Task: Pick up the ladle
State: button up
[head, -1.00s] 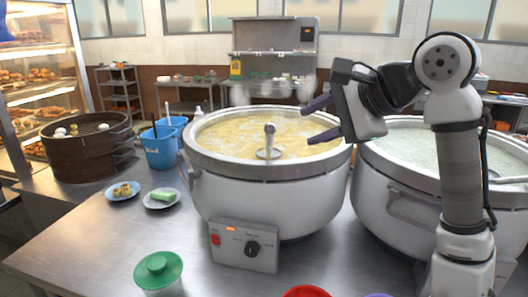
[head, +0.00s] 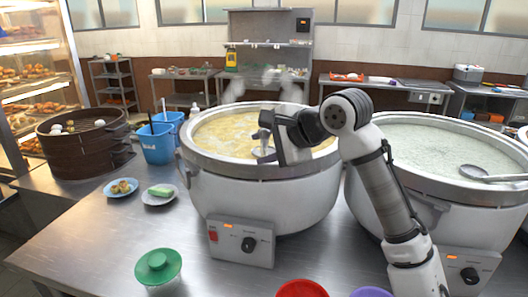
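A metal ladle (head: 474,173) lies with its bowl over the pale congee in the right stockpot (head: 440,180). Its handle reaches over the rim to the picture's right edge. My gripper (head: 267,142) is over the left stockpot (head: 265,198), far to the left of that ladle. It is beside a metal utensil (head: 262,152) standing in the yellowish congee, and it partly hides it. I cannot tell whether the gripper touches the utensil or how far apart its fingers are.
Blue buckets (head: 158,145), a brown steamer (head: 82,145) and two small plates of food stand left of the left pot. A green-lidded container (head: 158,267) and a red bowl (head: 301,289) are in front. The counter at front left is mostly clear.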

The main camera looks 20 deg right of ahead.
grip_shut()
dwell(1.4)
